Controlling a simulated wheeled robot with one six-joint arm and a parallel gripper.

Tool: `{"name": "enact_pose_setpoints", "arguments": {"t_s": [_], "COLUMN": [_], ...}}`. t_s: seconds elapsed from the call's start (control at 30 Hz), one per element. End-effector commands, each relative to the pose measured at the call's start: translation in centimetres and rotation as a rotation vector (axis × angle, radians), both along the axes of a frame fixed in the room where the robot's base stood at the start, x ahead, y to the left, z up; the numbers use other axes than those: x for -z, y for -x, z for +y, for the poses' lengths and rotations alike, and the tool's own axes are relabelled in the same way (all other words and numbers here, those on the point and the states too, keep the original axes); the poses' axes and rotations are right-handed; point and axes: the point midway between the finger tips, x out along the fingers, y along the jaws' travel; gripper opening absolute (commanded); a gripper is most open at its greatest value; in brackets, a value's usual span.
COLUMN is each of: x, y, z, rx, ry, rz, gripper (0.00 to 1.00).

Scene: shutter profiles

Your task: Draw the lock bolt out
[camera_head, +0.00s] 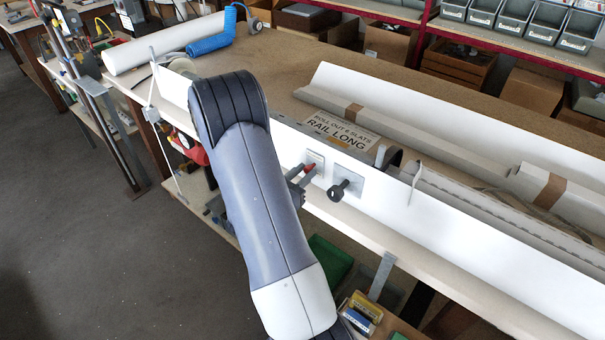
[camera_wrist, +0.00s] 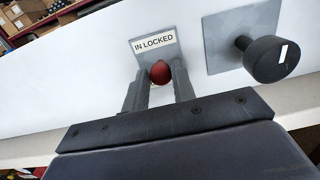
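The lock bolt shows as a round red knob (camera_wrist: 160,72) in front of a small plate labelled "IN LOCKED" (camera_wrist: 155,45) on the white profile. The bolt's red knob (camera_head: 309,168) is small in the head view. My gripper (camera_wrist: 160,82) has one finger on each side of the knob, near the fingertips. The fingers stand apart by about the knob's width; whether they press on it I cannot tell. In the head view my gripper (camera_head: 299,177) is at the white profile, partly behind my arm. The bolt's shaft is hidden.
A black knob (camera_wrist: 272,58) on a grey plate sits close right of the bolt; it also shows in the head view (camera_head: 338,189). The long white profile (camera_head: 450,226) lies along the bench (camera_head: 285,75). A "RAIL LONG" label (camera_head: 338,130) lies behind it.

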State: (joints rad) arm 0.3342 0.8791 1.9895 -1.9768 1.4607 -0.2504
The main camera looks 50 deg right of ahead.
Motion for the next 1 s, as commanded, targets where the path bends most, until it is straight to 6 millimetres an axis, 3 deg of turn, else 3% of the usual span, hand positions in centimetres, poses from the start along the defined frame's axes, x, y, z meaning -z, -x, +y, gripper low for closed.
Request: {"name": "enact_pose_setpoints", "arguments": {"t_s": [0.3,0.63,0.87,1.0], "x": [0.0,0.0,0.2,0.0], "y": [0.0,0.0,0.1,0.2], "z": [0.0,0.2,2.4,2.7], "rx": [0.000,-0.001,-0.004,0.000], "ry": [0.000,0.000,0.000,0.000], "rz": [0.000,0.000,-0.001,0.000], "gripper": [0.00,0.00,0.00,0.00]}}
